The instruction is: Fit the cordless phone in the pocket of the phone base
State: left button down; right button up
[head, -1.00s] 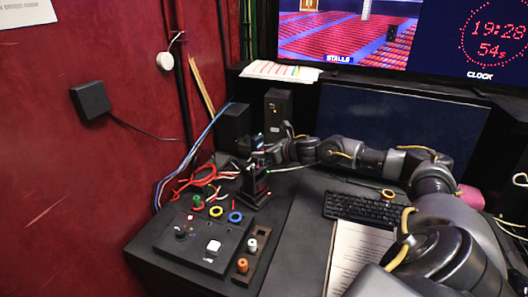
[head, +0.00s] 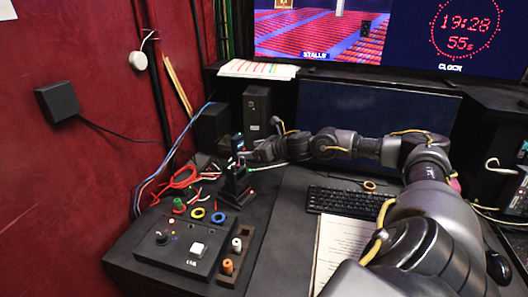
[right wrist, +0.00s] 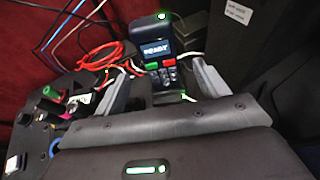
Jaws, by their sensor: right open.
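The cordless phone (head: 238,143) is black with a small lit screen. It stands upright at the black phone base (head: 236,184) on the left part of the desk. In the right wrist view the phone (right wrist: 157,44) shows a screen reading "READY", a green light on top, and green and red keys. Its lower end meets the dark base, but I cannot tell how deep it sits in the pocket. My right gripper (right wrist: 160,72) is open, its fingers apart on either side of the phone's lower part. In the head view this gripper (head: 250,153) is just right of the phone. My left gripper is not in view.
A button panel (head: 180,246) with a knob and a white button lies in front of the base, with a small peg strip (head: 235,262) beside it. Red cables (head: 180,178) lie left of the base. A keyboard (head: 345,202) and paper are to the right.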

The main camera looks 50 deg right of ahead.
jog(key=a+b+v, duration=0.1)
jog(key=b+v, duration=0.1)
jog(key=v, duration=0.4)
jog(key=shift+s+d+r, duration=0.2)
jog(key=shift+s+d, duration=0.15)
jog(key=shift+d, duration=0.15)
